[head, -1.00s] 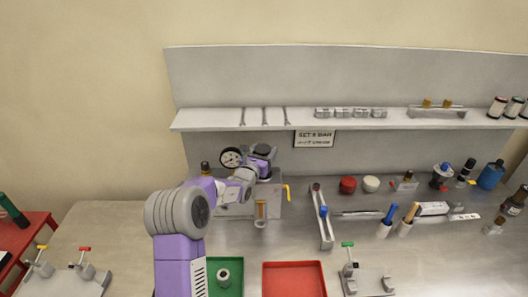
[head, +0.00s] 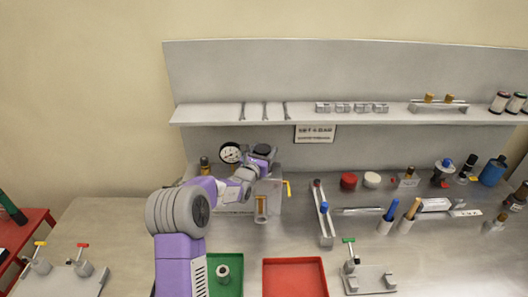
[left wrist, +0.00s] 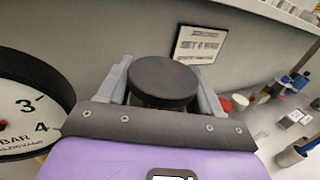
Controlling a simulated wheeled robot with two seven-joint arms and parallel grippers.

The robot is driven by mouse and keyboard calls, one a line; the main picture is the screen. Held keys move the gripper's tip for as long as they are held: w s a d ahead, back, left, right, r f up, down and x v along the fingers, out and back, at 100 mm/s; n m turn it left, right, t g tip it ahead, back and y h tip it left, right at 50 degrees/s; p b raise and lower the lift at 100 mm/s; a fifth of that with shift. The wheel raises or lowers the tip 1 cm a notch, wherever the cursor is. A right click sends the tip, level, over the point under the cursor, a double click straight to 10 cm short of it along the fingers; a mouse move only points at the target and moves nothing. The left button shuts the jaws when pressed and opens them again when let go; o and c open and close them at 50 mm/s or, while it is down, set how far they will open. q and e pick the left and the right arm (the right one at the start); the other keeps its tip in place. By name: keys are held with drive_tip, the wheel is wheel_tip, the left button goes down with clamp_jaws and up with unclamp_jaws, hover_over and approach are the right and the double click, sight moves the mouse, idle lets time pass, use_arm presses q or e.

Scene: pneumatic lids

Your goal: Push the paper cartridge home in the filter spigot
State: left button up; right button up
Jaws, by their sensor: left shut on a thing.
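My left gripper (head: 263,156) is beside the round pressure gauge (head: 231,153), at the back of the bench fixture. In the left wrist view its grey fingers (left wrist: 166,84) are shut on a round part with a flat black top (left wrist: 164,77). The sides of this part are mostly hidden, so I cannot tell if it is the paper cartridge or a part of the filter unit. The spigot cannot be made out behind the gripper. A clear bowl with amber in it (head: 261,209) stands at the fixture's front. My right gripper is not in view.
A green tray (head: 231,289) holds a white ring-shaped piece with a dark centre (head: 222,272). A red tray (head: 295,278) is empty. A yellow lever (head: 288,187) is right of the fixture. A shelf (head: 340,114) and a sign (head: 316,133) are behind.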

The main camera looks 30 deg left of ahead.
use_arm(q)
drive_tip(key=o, duration=1.2)
drive_tip(key=shift+f, duration=0.1)
drive_tip(key=shift+c, duration=0.2)
drive_tip(key=shift+s, duration=0.1)
drive_tip(key=s+d, duration=0.1)
drive_tip(key=s, duration=0.6)
drive_tip(key=shift+s+b, duration=0.15)
drive_tip(key=shift+b, duration=0.25)
